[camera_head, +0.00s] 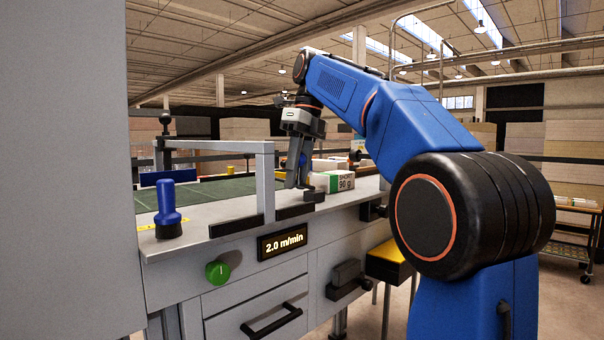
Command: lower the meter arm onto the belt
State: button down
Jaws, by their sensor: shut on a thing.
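My gripper (307,190) reaches down at the far part of the conveyor's near side, beside a white and green ream (335,181) marked "90 g". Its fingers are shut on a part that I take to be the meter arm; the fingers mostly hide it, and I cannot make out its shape. The green belt (228,189) runs along the conveyor top, left of and behind the gripper. Whether the held part touches the belt cannot be told from here.
A grey frame (265,180) stands over the belt. A blue knob (168,206) stands on the near left top. The front panel has a "2.0 m/min" display (283,242) and a green dial (217,272). A tall grey panel (65,170) blocks the left.

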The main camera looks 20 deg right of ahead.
jog(key=shift+a+f, duration=0.1)
jog(key=shift+a, duration=0.05)
jog(key=c, duration=1.7)
grip_release()
jog(key=shift+o, duration=1.2)
jog(key=shift+a, duration=0.15)
jog(key=shift+d, duration=0.25)
